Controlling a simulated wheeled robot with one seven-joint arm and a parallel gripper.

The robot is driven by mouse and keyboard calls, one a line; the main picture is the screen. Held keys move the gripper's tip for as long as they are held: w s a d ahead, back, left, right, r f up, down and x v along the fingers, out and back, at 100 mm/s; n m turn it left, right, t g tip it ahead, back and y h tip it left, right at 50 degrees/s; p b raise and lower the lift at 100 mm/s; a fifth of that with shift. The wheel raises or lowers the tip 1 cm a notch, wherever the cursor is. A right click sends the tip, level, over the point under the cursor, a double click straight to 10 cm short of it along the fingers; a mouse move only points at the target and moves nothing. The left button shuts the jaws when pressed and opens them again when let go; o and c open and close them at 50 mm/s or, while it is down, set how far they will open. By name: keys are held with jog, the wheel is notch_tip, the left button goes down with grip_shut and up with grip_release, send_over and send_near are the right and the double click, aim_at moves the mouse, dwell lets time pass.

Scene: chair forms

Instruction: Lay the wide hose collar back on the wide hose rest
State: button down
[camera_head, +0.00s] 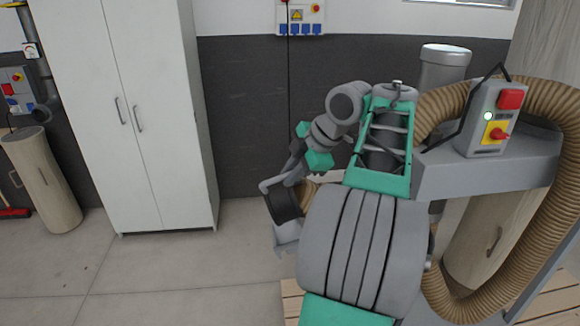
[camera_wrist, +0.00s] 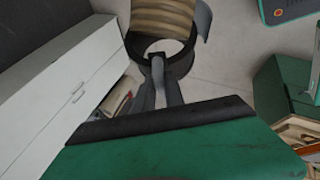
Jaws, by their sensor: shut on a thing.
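The wide hose collar (camera_head: 283,203) is a dark, short cylinder on the end of a tan ribbed hose, left of my arm in the head view. In the wrist view the collar (camera_wrist: 178,62) is a dark ring with the hose (camera_wrist: 162,18) behind it. My gripper (camera_head: 272,186) is shut on the collar's rim; its grey fingers (camera_wrist: 158,72) reach the rim in the wrist view. A light grey bracket (camera_head: 287,238) shows just below the collar. I cannot tell whether it is the wide hose rest, or whether they touch. My arm hides part of the hose.
A grey machine (camera_head: 490,165) with a red switch stands at the right, with the ribbed hose (camera_head: 555,100) looping around it. A white cabinet (camera_head: 150,120) stands at the left. The floor (camera_head: 190,265) between is clear. A green case (camera_wrist: 285,10) shows in the wrist view.

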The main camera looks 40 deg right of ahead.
aim_at(294, 194)
jog(key=shift+f+b, duration=2.95)
jog(key=shift+f, duration=0.55)
jog(key=c, duration=1.3)
grip_release()
jog(key=shift+c, duration=0.2)
jog(key=p+v, duration=0.3)
jog(key=v, duration=0.4)
jog(key=shift+r+p, duration=0.25)
jog(key=shift+p, duration=0.1)
jog(key=shift+s+d+r, duration=0.1)
jog(key=shift+s+r, duration=0.05)
jog(key=shift+s, duration=0.05)
